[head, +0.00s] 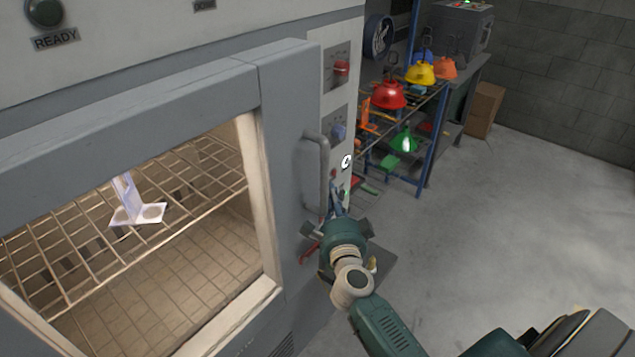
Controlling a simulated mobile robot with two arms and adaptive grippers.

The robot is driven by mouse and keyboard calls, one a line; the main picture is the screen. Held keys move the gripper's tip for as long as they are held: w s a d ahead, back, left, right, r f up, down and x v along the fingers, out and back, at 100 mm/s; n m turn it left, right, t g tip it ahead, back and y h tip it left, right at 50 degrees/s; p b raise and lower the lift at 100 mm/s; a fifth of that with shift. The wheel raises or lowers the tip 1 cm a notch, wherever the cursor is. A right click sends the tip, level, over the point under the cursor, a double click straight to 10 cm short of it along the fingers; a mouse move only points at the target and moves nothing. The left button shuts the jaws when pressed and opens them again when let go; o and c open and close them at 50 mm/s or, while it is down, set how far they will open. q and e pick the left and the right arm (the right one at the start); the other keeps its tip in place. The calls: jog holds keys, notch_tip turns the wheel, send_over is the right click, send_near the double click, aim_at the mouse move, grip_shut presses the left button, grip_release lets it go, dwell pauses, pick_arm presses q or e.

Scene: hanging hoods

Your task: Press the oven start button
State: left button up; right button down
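The grey oven (284,100) fills the left side, with its front door closed and a vertical handle (317,175). Its narrow control panel to the right of the handle carries a red knob (341,68), a blue knob (339,131), a round white dial (347,161) and a small red button (333,173). A bit of green shows lower on the panel, close to the fingers; which control is the start button I cannot read. My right gripper (338,190) is at the lower panel, its fingertips just below the red button. Contact and finger opening are unclear. My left gripper is out of view.
Inside the oven, a pale bracket-like part (138,214) rests on a wire rack (75,258). Behind stands a blue-framed shelf (431,140) with coloured hoods, including a red one (389,95). A cardboard box (485,109) stands by the wall.

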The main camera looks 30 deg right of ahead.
jog(key=shift+s+d, duration=0.35)
jog(key=shift+s, duration=0.3)
jog(key=shift+s+d, duration=0.35)
jog(key=shift+s, duration=0.25)
